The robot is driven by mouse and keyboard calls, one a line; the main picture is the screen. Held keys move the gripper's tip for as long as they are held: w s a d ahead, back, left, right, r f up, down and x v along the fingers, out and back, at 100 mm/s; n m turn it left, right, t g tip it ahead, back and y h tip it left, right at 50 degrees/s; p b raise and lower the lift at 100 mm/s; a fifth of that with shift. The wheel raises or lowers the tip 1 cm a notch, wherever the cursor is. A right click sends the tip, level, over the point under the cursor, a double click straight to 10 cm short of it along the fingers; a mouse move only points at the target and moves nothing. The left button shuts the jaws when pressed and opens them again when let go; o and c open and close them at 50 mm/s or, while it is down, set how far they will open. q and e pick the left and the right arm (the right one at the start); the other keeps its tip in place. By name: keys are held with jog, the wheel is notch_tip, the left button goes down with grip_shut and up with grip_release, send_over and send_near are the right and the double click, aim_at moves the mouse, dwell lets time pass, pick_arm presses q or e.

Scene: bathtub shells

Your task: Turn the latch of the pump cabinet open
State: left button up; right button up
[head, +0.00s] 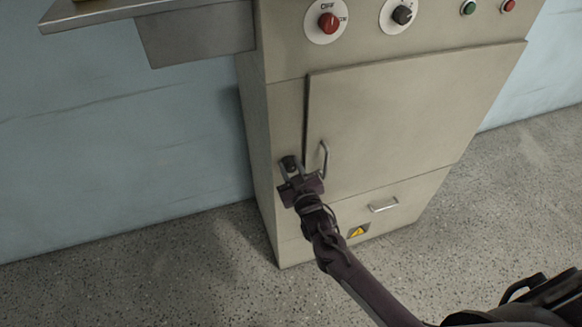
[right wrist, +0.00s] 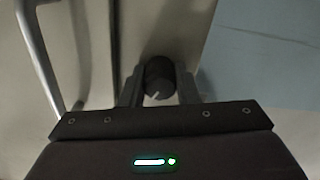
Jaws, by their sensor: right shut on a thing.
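The pump cabinet (head: 290,120) is a beige metal cabinet with a large door (head: 400,110) that lies closed against its front. The latch (head: 289,161) is a small dark knob at the left edge of the door. My right gripper (head: 291,168) reaches up to it from below. In the right wrist view the latch (right wrist: 159,76) is a round black knob with a pale mark on its face, and it sits between the two fingers of my right gripper (right wrist: 160,92). The gripper is shut on it. My left gripper is in neither view.
A vertical door handle (head: 324,158) is just right of my right gripper; it also shows in the right wrist view (right wrist: 40,55). A drawer handle (head: 383,205) and a yellow warning sign (head: 357,232) are lower. Control knobs line the top panel. Speckled floor is clear around the cabinet.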

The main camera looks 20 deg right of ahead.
jog(key=m, duration=0.6)
jog(key=m+p, duration=0.1)
jog(key=m, duration=0.5)
jog(key=shift+m, duration=0.3)
dwell(0.4)
jog(key=o, duration=1)
jog(key=shift+c, duration=0.2)
jog(key=s, duration=0.8)
jog(key=shift+d, duration=0.1)
